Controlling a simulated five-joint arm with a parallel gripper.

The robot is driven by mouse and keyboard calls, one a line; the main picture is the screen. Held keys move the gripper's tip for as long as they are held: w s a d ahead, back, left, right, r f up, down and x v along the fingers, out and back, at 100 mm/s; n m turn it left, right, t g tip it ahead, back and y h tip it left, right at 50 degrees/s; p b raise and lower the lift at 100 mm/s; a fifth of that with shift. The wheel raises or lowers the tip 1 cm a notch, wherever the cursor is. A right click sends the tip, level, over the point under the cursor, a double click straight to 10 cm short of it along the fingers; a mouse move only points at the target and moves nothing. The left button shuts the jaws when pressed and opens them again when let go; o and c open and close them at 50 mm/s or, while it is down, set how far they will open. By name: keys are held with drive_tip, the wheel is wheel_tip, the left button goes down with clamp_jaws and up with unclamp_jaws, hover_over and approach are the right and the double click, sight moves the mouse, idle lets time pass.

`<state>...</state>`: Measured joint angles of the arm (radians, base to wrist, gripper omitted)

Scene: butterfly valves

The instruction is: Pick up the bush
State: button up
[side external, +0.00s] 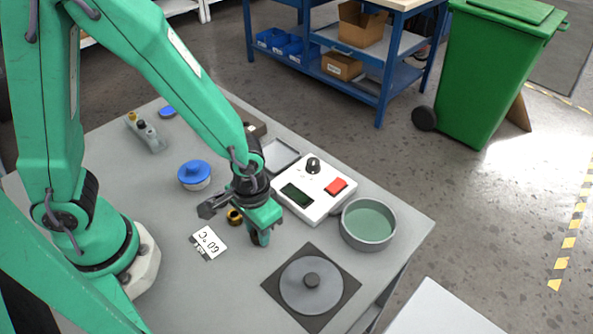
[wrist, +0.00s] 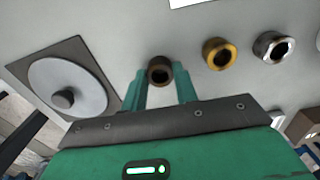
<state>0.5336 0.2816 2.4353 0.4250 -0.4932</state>
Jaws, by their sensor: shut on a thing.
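My gripper (side external: 259,236) points down over the grey table, and its teal fingers also show in the wrist view (wrist: 161,84). It is shut on a dark brown ring-shaped bush (wrist: 160,70), which sits between the fingertips. I cannot tell whether this bush touches the table. A brass bush (wrist: 218,53) stands to the right of the fingers in the wrist view, and it shows beside my gripper in the side view (side external: 235,216). A silver bush (wrist: 273,46) stands further right. In the side view my gripper hides the held bush.
A grey disc with a knob (side external: 311,285) lies on a dark square plate. A round grey dish (side external: 368,224), a white control box (side external: 310,191) and a blue-lidded jar (side external: 195,175) stand around my gripper. A white card (side external: 208,243) lies nearby. The front left table is clear.

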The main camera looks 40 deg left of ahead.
drive_tip(key=shift+r, duration=0.1)
drive_tip(key=shift+r, duration=1.35)
drive_tip(key=s+d+r, duration=0.5)
drive_tip(key=s+r, duration=0.3)
drive_tip(key=s, duration=0.2)
drive_tip(key=shift+s+d, duration=0.15)
drive_tip(key=shift+d, duration=0.15)
drive_tip(key=w+d, duration=1.4)
drive_tip(key=w, duration=0.3)
drive_tip(key=shift+w+r, duration=0.15)
drive_tip(key=shift+r, duration=0.25)
